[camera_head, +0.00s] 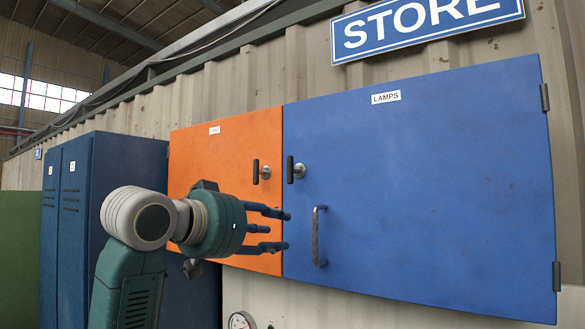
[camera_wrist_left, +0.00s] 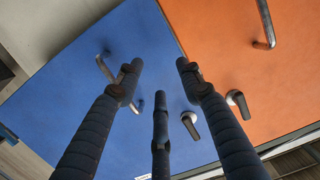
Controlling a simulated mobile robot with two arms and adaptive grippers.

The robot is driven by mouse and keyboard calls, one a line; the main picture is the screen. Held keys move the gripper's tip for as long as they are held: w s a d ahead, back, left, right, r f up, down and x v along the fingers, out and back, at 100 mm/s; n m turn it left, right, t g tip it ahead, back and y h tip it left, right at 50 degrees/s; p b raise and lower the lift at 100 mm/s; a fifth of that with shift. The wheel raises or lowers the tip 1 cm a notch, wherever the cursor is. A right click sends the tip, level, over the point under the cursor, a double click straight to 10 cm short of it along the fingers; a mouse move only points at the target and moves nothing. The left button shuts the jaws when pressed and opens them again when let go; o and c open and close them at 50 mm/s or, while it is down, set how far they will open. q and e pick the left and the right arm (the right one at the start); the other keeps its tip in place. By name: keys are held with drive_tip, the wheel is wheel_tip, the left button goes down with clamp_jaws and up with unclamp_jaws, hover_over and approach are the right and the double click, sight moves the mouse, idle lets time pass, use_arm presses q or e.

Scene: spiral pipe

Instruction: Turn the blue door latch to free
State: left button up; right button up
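The blue door (camera_head: 420,190) is shut in the camera_head view. Its latch (camera_head: 290,170) has a dark upright lever on a silver round base, at the door's upper left edge. The latch also shows in the left wrist view (camera_wrist_left: 191,126), between the right and lower fingers in the picture. My left gripper (camera_head: 284,231) comes in from the left, its three dark fingers spread, open and empty. Its tips are below the latch and left of the door's bar handle (camera_head: 318,236), apart from the latch as seen. My right gripper is not in view.
An orange door (camera_head: 225,155) with its own dark latch (camera_head: 260,171) is directly left of the blue door. Tall blue lockers (camera_head: 120,170) stand farther left. A gauge (camera_head: 240,321) is low on the wall. The space before the blue door's right part looks clear.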

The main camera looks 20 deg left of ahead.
use_arm(q)
drive_tip(key=t+h, duration=0.1)
approach(290, 167)
drive_tip(key=shift+m+t, duration=0.3)
drive_tip(key=p+x, duration=0.5)
drive_tip(key=x, duration=0.4)
drive_tip(key=shift+w+d+f, duration=0.1)
drive_tip(key=shift+w+d, duration=0.05)
drive_tip(key=shift+w, duration=0.05)
drive_tip(key=shift+w+d+f, duration=0.15)
drive_tip(key=shift+w+d, duration=0.05)
drive_tip(key=shift+w, duration=0.35)
clamp_jaws()
